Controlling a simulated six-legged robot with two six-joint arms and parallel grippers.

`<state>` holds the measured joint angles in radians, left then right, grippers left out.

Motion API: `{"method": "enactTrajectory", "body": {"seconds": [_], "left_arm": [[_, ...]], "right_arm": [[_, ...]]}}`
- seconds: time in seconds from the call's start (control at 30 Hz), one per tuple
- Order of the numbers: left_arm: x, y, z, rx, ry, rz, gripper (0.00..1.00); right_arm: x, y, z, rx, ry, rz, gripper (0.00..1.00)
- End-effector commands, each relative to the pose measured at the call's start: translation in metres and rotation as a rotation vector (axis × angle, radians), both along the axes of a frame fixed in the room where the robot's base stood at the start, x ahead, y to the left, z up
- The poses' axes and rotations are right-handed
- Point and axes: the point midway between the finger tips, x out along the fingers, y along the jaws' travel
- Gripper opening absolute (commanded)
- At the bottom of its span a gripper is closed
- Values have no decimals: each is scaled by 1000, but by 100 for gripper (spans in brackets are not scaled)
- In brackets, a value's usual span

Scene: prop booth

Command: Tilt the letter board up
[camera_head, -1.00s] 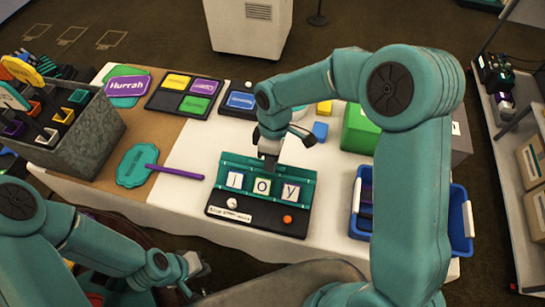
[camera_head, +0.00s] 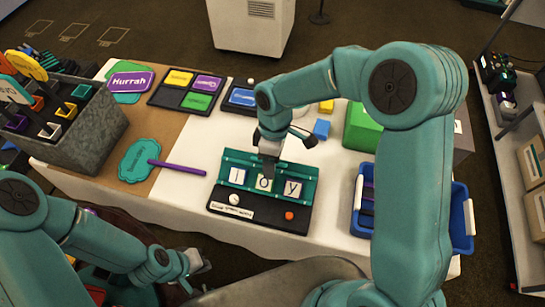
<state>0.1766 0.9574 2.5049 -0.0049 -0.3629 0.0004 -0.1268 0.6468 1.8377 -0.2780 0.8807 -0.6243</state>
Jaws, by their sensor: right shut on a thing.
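The letter board (camera_head: 304,176) is a teal panel on a black base (camera_head: 262,212) at the table's front middle. It carries three white tiles that read about "JOY". A white knob (camera_head: 234,199) and an orange button (camera_head: 289,215) sit on the base. My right gripper (camera_head: 268,172) points down and is shut on the board's upper middle, hiding part of it near the O tile. How far the panel is tilted is hard to tell. My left gripper (camera_head: 192,272) is low at the left, in front of the table and away from the board; its jaws are unclear.
A teal sign with a purple stick (camera_head: 176,167) lies left of the board. A blue bin (camera_head: 461,211) stands right, partly behind my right arm. A grey box (camera_head: 92,135) of signs stands far left.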

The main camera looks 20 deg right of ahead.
Motion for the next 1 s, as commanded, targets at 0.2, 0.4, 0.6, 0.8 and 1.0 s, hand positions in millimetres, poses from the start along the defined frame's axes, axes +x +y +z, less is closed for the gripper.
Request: {"method": "enactTrajectory", "body": {"seconds": [0.2, 0.4, 0.6, 0.8, 1.0], "left_arm": [[0, 0, 1, 0, 0, -1, 0], [0, 0, 1, 0, 0, -1, 0], [0, 0, 1, 0, 0, -1, 0], [0, 0, 1, 0, 0, -1, 0], [0, 0, 0, 0, 0, -1, 0]], "right_arm": [[0, 0, 2, 1, -1, -2, 38], [1, -1, 2, 2, -4, -4, 38], [1, -1, 2, 1, -4, -4, 38], [2, -1, 3, 1, -6, -4, 38], [6, -3, 23, 2, -11, -3, 38]]}}
